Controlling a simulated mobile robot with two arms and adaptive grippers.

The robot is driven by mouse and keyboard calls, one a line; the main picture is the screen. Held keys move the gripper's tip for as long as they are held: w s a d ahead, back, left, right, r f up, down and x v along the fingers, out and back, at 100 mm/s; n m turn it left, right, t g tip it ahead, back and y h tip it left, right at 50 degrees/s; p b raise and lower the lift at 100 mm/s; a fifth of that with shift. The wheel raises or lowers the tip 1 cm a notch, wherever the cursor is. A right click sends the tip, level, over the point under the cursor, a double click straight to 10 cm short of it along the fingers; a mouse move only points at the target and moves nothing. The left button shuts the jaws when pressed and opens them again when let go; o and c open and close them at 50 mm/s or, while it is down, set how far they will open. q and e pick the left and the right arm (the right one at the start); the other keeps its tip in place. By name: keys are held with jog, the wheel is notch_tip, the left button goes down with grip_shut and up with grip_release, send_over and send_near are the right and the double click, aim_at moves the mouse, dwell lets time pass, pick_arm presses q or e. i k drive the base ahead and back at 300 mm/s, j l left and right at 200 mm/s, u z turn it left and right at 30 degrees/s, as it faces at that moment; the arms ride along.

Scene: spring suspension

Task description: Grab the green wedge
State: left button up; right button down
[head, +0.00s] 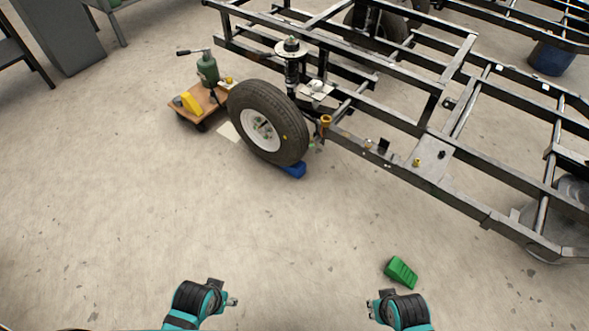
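The green wedge (401,272) lies on the concrete floor at the lower right of the head view, with a ridged face showing. My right gripper (374,304) is at the bottom, just below and left of the wedge in the picture, and apart from it. My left gripper (232,301) is at the bottom left of centre, far from the wedge. Both grippers are small in the picture, and their finger opening cannot be made out. Nothing shows between the fingers of either one.
A black metal vehicle frame (440,188) spans the upper right. Its tyre (268,122) stands beside a blue wedge (294,170). A wooden dolly (205,108) carries a green jack (207,70) and a yellow object (191,103). The floor in the middle and left is clear.

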aim_at(396, 270)
jog(key=l+z, duration=0.1)
jog(key=z, duration=0.3)
jog(key=l+z, duration=0.1)
jog(key=z, duration=0.25)
jog(key=l+z, duration=0.15)
jog(key=z, duration=0.25)
